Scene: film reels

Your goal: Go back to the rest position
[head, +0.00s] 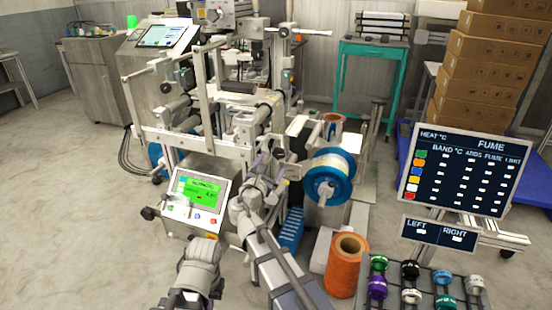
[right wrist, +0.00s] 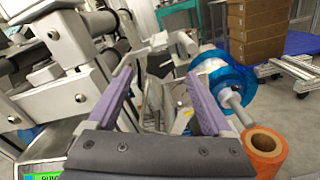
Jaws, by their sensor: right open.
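My right gripper (head: 272,169) is in front of the film machine (head: 235,125), left of the blue-flanged film reel (head: 330,178). In the right wrist view its two purple fingers (right wrist: 160,80) stand apart, with nothing held between them. The blue reel also shows there (right wrist: 225,78), beyond and right of the fingers. My right arm reaches forward from the bottom of the head view.
A control panel with a green screen (head: 199,187) stands close left of my right gripper. An orange roll (head: 346,267) stands right of my right arm. A rack of coloured rings (head: 428,270) and a sign board (head: 465,168) are at right. Open floor lies at left.

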